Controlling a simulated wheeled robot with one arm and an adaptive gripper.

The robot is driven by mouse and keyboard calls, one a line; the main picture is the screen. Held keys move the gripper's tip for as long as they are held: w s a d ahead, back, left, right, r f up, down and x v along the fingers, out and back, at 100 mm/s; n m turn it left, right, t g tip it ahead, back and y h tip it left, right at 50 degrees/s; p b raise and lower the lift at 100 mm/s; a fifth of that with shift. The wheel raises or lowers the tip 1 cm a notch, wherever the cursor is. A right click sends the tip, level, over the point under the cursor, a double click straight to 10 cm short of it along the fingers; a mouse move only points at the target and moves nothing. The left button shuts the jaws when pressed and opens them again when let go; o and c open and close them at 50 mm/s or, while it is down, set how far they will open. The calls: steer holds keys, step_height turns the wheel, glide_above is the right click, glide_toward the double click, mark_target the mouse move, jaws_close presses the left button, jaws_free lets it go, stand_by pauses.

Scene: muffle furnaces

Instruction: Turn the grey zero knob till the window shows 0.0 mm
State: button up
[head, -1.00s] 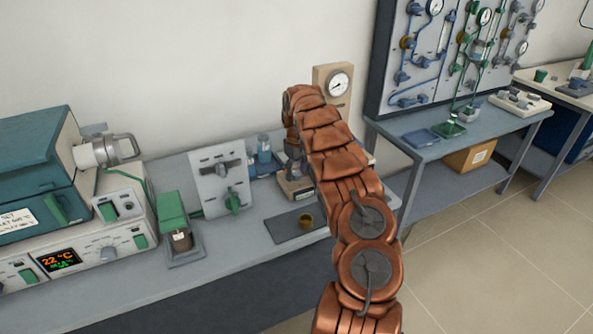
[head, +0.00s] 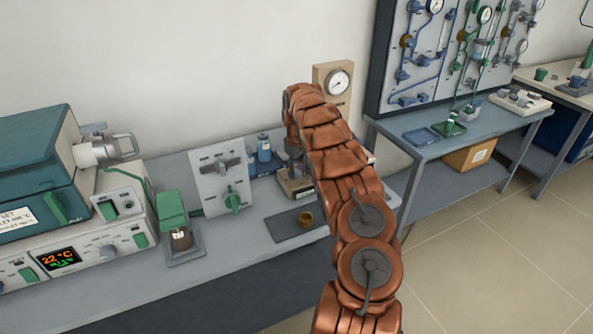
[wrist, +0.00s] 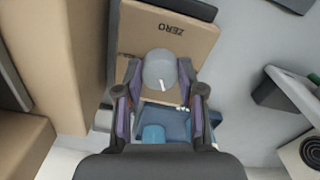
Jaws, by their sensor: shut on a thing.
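The grey zero knob (wrist: 158,65) shows in the wrist view as a round cap with a white mark line, on a tan housing (wrist: 192,52) whose printed word ZERO reads upside down. My gripper (wrist: 160,76) has one finger on each side of the knob and is shut on it. The white line lies near the bottom of the knob, slightly right of its middle. In the head view the housing (head: 297,191) stands on the bench below my gripper (head: 295,154), and my arm hides part of it. I cannot see the window or its reading in either view.
A brass cup (head: 306,219) on a dark mat (head: 283,227) is in front of the housing. A white panel with a green handle (head: 233,200) and blue bottles (head: 263,148) stand to the left. A dial gauge (head: 338,82) is behind my arm.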

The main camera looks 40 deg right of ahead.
mark_target(297, 171)
steer(key=shift+f+m+b, duration=0.1)
steer(key=shift+m+b, duration=0.2)
steer(key=shift+a+m+b, duration=0.1)
steer(key=shift+m+b, duration=0.75)
steer(key=shift+m, duration=0.25)
steer(key=shift+m+b, duration=0.6)
steer(key=shift+m, duration=0.8)
steer(key=o, duration=1.1)
steer(key=shift+o, duration=0.2)
steer(key=shift+r, duration=0.2)
steer(key=shift+r, duration=3.6)
